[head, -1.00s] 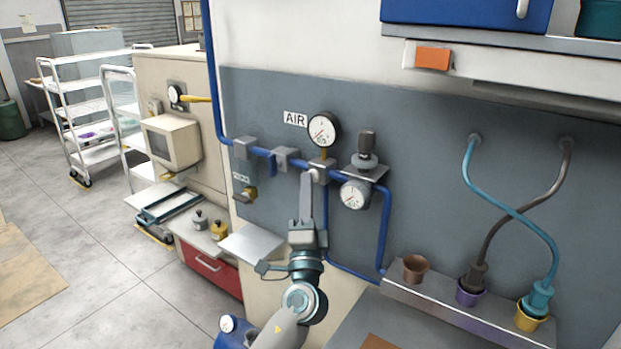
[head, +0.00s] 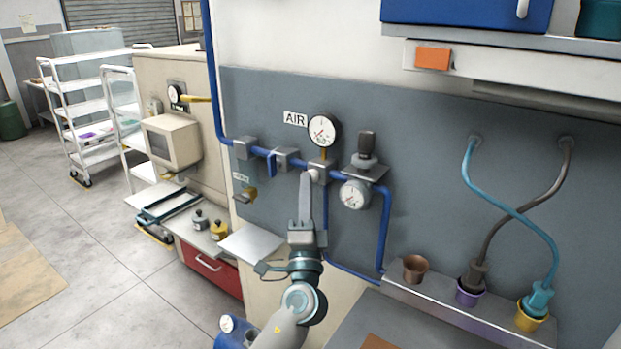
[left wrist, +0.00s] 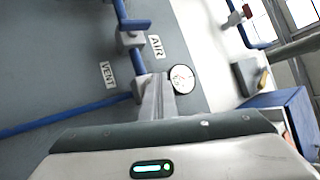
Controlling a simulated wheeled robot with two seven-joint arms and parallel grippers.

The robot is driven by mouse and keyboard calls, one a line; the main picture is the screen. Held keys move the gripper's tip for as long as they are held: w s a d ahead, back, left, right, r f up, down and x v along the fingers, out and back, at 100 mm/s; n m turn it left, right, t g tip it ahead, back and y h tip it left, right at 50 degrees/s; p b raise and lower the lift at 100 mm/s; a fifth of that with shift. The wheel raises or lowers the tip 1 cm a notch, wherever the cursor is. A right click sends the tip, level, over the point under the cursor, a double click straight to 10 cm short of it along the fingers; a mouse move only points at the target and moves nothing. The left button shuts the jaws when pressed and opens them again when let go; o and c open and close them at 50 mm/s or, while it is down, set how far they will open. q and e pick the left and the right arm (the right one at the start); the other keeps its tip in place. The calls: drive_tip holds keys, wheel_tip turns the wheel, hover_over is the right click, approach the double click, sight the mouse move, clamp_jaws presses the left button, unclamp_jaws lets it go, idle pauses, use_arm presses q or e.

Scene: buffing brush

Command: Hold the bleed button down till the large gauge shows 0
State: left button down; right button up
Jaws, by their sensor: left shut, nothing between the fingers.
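The large gauge (head: 324,130), white-faced with a dark rim, sits on the blue air pipe beside the AIR label. It also shows in the left wrist view (left wrist: 181,79). Its dial is too small to read surely; a reddish needle points to the lower left. My left gripper (head: 307,176) is shut and empty, its fingertips up against the grey block (head: 321,173) below this gauge. The bleed button is not distinguishable; the fingertips cover that part of the block. In the left wrist view the fingers (left wrist: 156,98) reach the pipe block. My right gripper is not in view.
A smaller gauge (head: 355,194) hangs under a regulator with a dark knob (head: 366,144), right of my gripper. A brass valve (head: 245,195) is at the left. A ledge with cups (head: 415,268) and hanging hoses is at the right.

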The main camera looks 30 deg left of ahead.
use_arm(q)
drive_tip(key=shift+s, duration=0.8)
drive_tip(key=shift+a, duration=0.1)
drive_tip(key=shift+s+a, duration=0.15)
drive_tip(key=shift+s, duration=2.4)
